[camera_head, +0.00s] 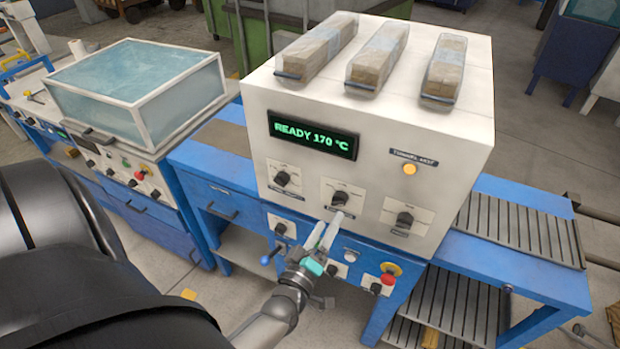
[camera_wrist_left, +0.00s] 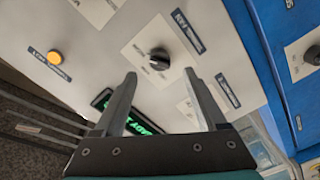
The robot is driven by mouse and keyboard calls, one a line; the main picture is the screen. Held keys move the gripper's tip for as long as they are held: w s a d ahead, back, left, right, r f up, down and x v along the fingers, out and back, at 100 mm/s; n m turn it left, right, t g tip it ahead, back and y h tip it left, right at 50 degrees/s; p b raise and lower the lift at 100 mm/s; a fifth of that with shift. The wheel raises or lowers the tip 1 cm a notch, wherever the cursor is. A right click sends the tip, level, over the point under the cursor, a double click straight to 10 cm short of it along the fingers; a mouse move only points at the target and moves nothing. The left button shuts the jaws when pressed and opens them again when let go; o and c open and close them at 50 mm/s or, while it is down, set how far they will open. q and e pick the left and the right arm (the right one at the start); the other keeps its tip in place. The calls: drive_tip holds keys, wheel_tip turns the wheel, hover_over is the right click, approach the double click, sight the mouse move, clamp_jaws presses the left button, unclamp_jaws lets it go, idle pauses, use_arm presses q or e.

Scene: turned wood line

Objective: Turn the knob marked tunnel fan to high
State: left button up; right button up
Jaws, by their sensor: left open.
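A white heating machine (camera_head: 300,100) carries three dark knobs on its front: a left knob (camera_head: 283,178), a middle knob (camera_head: 339,199) and a right knob (camera_head: 404,220). My left gripper (camera_head: 329,230) is open and empty in front of the panel, just below the middle knob in the picture. In the left wrist view, that knob (camera_wrist_left: 159,57) shows beyond and between the open fingertips (camera_wrist_left: 160,75), apart from them. Its pointer setting is unclear. My right gripper is out of view.
A green display (camera_head: 314,135) reads READY 170 °C. An orange lamp (camera_head: 409,169) glows at right. The blue lower panel holds more knobs (camera_head: 281,229) and a red emergency button (camera_head: 388,279). Wrapped bundles (camera_head: 380,55) lie on top. A roller conveyor (camera_head: 520,232) extends right.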

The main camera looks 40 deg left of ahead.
use_arm(q)
drive_tip(key=v, duration=0.9)
drive_tip(key=s+d+f+m+g+h+b, duration=0.2)
drive_tip(key=f+m+b, duration=0.1)
drive_tip(key=f, duration=0.7)
drive_tip(key=s+d+f+m+g+h+b, duration=0.1)
drive_tip(key=s+d+f+m+g+b, duration=0.15)
drive_tip(key=f, duration=0.65)
drive_tip(key=s+d+f+m+g+h+b, duration=0.2)
drive_tip(key=f+m+g+b, duration=0.1)
drive_tip(key=f, duration=0.7)
drive_tip(key=s+a+f+m+g+b, duration=0.2)
drive_tip(key=s+f+m+g+b, duration=0.4)
drive_tip(key=s+f, duration=1.4)
drive_tip(key=m+g, duration=0.1)
drive_tip(key=g, duration=0.2)
drive_tip(key=shift+m+y+b, duration=0.3)
drive_tip(key=shift+m+b, duration=0.05)
